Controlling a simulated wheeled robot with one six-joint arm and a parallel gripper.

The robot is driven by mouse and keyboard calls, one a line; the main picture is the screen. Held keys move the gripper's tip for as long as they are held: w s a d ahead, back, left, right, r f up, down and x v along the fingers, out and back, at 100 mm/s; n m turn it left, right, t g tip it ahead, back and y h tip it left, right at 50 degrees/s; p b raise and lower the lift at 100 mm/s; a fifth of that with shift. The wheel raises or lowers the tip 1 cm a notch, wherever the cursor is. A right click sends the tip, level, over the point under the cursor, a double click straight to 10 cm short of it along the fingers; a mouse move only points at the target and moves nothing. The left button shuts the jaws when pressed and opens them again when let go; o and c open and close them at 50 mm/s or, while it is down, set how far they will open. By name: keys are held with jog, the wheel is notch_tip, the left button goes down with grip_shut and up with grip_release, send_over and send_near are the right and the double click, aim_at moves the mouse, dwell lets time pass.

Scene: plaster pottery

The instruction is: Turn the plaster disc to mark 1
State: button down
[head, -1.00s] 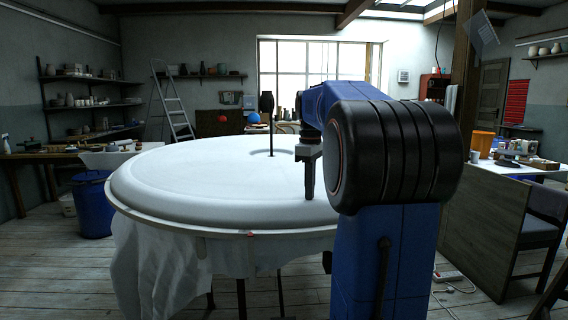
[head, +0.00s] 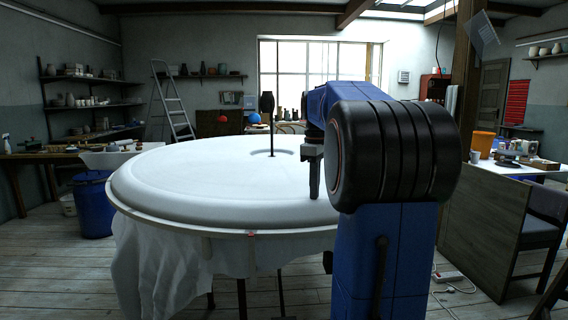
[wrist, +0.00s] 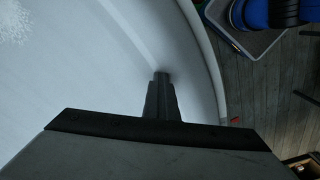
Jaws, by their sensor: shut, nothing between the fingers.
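The large white plaster disc (head: 200,165) lies flat on a round stand in the head view, with a raised rounded rim and a shallow ring near its far side. A small red mark (head: 251,233) shows on the near edge below the rim; it also shows in the wrist view (wrist: 235,121). My gripper (head: 314,192) points down at the right part of the disc's rim. In the wrist view my gripper (wrist: 161,76) is shut and empty over the rim's inner slope. I cannot tell whether the fingertips touch the plaster. Any number on the disc is too small to read.
A thin dark post (head: 268,125) stands at the disc's middle. White cloth (head: 160,265) hangs below the stand. A blue bin (head: 93,205) is at left. A wooden panel (head: 485,225) and chair (head: 545,225) are at right.

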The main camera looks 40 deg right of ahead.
jog(key=shift+w+d+f, duration=0.1)
jog(key=shift+f, duration=0.05)
jog(key=shift+w+r, duration=0.1)
jog(key=shift+r, duration=0.25)
notch_tip(320, 180, up, 6)
jog(key=shift+r, duration=0.2)
dwell(0.8)
dwell(0.8)
jog(key=shift+m+t, duration=0.4)
jog(key=shift+m, duration=0.1)
jog(key=a+f, duration=0.1)
jog(key=a, duration=0.2)
jog(key=s+a+f, duration=0.1)
jog(key=a, duration=0.2)
jog(key=s+a+f, duration=0.1)
jog(key=a, duration=0.2)
jog(key=shift+s+a+f, duration=0.1)
jog(key=shift+s+a, duration=0.05)
jog(key=shift+a, duration=0.25)
jog(key=s+a+f+m+t, duration=0.2)
jog(key=s+a+f, duration=0.7)
jog(key=a+f, duration=0.2)
jog(key=s+a+f+m+t, duration=0.2)
jog(key=s+a+f, duration=0.7)
jog(key=a+f, duration=0.2)
jog(key=shift+f, duration=0.95)
